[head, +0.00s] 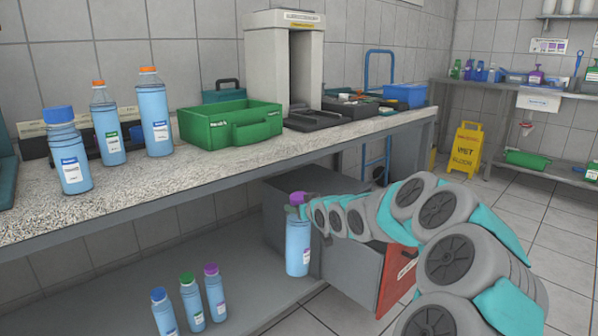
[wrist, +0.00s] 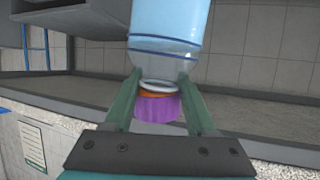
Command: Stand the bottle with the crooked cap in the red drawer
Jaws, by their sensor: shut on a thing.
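My gripper (wrist: 160,86) is shut on the neck of a clear blue bottle (head: 298,248) with a purple cap (head: 297,198). The bottle hangs roughly upright in the head view, left of the open drawer. In the wrist view its body (wrist: 170,22) and purple cap (wrist: 157,107) show, with an orange ring and a pale collar between the fingers. The cap looks slightly tilted. The red drawer front (head: 397,278) is pulled out from a grey cabinet (head: 310,190) under the counter. My arm covers part of the drawer, and its inside is mostly hidden.
Three bottles (head: 158,118) stand on the speckled counter (head: 150,190), left of a green bin (head: 230,125). Three smaller bottles (head: 191,300) stand on the lower shelf. The counter edge runs above the held bottle. A yellow wet-floor sign (head: 466,150) stands behind on tiled floor.

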